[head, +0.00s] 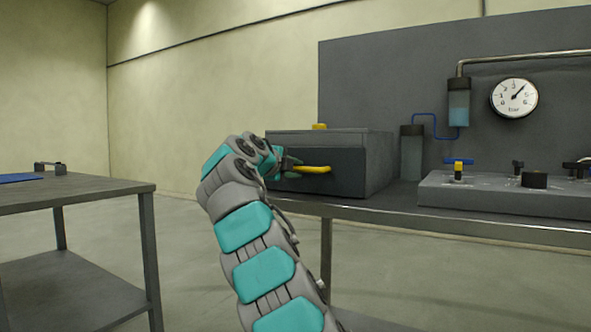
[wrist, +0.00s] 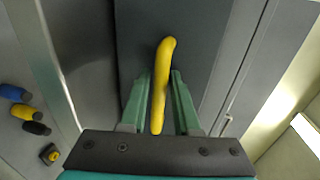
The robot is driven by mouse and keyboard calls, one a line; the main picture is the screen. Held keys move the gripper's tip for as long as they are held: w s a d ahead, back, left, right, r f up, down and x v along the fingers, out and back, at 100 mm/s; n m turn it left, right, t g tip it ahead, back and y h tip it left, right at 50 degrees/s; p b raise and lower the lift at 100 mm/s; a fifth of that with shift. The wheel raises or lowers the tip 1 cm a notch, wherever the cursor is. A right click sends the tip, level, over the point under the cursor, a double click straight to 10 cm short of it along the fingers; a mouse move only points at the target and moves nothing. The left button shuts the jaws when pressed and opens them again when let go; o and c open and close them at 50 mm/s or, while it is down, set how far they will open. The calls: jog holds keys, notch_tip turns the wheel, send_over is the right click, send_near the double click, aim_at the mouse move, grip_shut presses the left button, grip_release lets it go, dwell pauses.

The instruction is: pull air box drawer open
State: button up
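The air box (head: 345,185) is a dark grey box on the bench, with a drawer front (head: 345,183) facing me. The drawer looks closed in the head view. A yellow bar handle (head: 313,169) is fixed across that front, and it also shows in the wrist view (wrist: 162,75). My gripper (head: 290,168) is at the handle's left part and hides some of it. In the wrist view my two green fingers (wrist: 160,88) lie on either side of the handle, with narrow gaps showing between them and it. The fingers look open around the handle.
A grey control panel (head: 500,195) with knobs and a blue-and-yellow valve stands right of the box. A gauge (head: 514,98) and pipe are on the backboard. A separate table (head: 90,190) stands at left. The floor between is clear.

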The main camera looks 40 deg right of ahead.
grip_shut()
dwell(1.2)
